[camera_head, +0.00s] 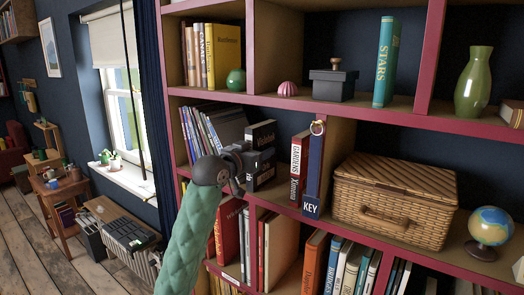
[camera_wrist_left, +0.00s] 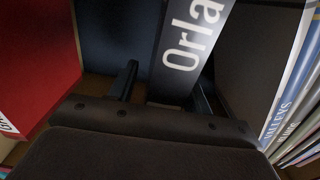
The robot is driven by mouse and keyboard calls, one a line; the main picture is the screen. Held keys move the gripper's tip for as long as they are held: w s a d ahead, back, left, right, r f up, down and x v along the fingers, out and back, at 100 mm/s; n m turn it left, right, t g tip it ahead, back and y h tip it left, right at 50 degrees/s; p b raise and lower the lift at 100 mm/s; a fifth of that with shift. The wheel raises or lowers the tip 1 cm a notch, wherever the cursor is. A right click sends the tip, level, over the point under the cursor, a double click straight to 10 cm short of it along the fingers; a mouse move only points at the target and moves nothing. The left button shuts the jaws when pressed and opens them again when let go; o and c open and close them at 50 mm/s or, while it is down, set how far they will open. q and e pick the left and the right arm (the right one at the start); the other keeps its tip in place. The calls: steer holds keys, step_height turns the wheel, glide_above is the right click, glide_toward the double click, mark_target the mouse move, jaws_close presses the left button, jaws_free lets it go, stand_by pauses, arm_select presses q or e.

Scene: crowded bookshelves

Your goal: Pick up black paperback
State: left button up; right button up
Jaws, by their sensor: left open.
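Black paperbacks (camera_head: 262,135) stand on the middle shelf in the head view, between thin magazines and a red book. Their lower part is partly covered by my left gripper (camera_head: 241,168), which is right in front of them. In the left wrist view, a black spine with white letters "Orla" (camera_wrist_left: 187,50) shows between the two fingers of my left gripper (camera_wrist_left: 165,88). The fingers are apart, one on each side of the spine. I cannot tell whether they touch it. My right gripper is in neither view.
Thin magazines (camera_head: 200,130) lean on the left. A shelf board lies above the books.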

arm_select(q)
steer(key=shift+c, duration=0.4)
jaws_close()
